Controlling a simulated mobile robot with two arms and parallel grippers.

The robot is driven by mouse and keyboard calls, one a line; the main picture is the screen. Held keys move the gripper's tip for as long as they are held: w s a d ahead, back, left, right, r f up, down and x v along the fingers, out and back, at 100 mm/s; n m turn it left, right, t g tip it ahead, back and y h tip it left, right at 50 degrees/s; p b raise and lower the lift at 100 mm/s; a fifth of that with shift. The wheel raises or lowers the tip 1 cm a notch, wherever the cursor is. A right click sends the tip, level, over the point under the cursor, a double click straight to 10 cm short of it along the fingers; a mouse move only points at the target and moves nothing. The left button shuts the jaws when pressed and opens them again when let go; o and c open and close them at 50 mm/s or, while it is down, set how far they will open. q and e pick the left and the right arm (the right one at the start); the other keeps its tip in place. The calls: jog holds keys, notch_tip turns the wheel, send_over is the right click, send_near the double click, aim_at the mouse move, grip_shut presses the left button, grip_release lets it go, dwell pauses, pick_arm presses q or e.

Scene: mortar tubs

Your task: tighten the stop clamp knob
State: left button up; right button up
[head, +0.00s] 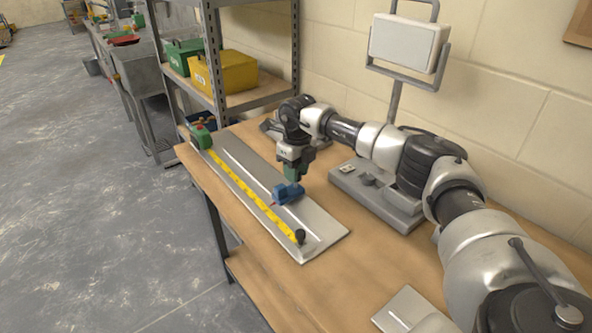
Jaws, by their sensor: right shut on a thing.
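The blue stop clamp (287,193) sits on a metal plate (322,222) with a slot and a yellow measuring scale (252,195). A small red tip shows on the clamp's left side. My right gripper (293,176) points down from above, right over the clamp, its fingers shut on the clamp's knob. The knob itself is hidden between the fingers, so its turn cannot be seen. My left gripper is out of view.
A grey fixture (372,190) lies right of the plate. A shelf with green and yellow bins (226,72) stands behind.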

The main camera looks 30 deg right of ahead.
jog(key=m+p, duration=0.1)
jog(key=m, duration=0.3)
jog(key=shift+r+p, duration=0.1)
jog(key=shift+p, duration=0.3)
jog(key=m+p, duration=0.1)
jog(key=m, duration=0.3)
jog(key=shift+p, duration=0.4)
jog(key=m+p, duration=0.2)
jog(key=m, duration=0.3)
jog(key=shift+m+t, duration=0.3)
jog(key=shift+m, duration=0.1)
jog(key=shift+m+p, duration=1)
jog(key=shift+m, duration=0.9)
jog(key=o, duration=0.9)
